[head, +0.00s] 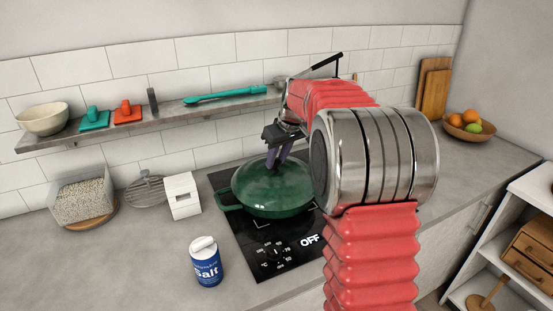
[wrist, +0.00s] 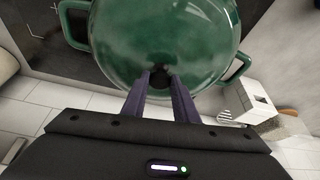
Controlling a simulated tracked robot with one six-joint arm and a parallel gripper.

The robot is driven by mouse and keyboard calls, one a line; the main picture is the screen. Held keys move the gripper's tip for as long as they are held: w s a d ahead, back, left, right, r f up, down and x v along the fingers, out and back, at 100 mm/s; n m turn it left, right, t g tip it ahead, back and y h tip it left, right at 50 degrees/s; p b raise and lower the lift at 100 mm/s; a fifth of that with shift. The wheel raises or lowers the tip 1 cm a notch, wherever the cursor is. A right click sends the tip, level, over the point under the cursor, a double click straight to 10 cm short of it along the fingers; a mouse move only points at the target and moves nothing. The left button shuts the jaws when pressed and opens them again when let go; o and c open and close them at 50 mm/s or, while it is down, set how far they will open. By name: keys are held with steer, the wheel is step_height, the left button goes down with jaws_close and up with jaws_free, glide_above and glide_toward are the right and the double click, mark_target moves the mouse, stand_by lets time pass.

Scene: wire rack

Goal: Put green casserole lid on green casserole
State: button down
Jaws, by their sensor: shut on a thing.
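The green casserole lid (head: 262,184) is a shiny domed disc over the green casserole (head: 229,203) on the black hob. My gripper (head: 276,161) comes down from above, its dark fingers shut on the lid's knob. In the wrist view, the lid (wrist: 170,35) fills the top middle and the fingertips (wrist: 160,78) close around its dark knob. The casserole's two side handles (wrist: 239,68) stick out on either side of the lid. The lid looks about level and centred on the casserole. I cannot tell whether its rim rests fully on the pot; most of the pot is hidden.
The hob (head: 274,258) reads OFF. A blue salt container (head: 206,266) stands in front left of it, and a white box (head: 182,196) to its left. A shelf (head: 160,126) with utensils runs behind.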

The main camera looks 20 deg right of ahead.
stand_by(0.4)
steer(key=c, duration=1)
jaws_free()
steer(key=shift+f, duration=0.1)
steer(key=v, duration=0.7)
stand_by(0.4)
steer(key=v, duration=1.3)
steer(key=shift+s+r, duration=0.2)
steer(key=shift+r, duration=0.15)
steer(key=shift+d, duration=0.15)
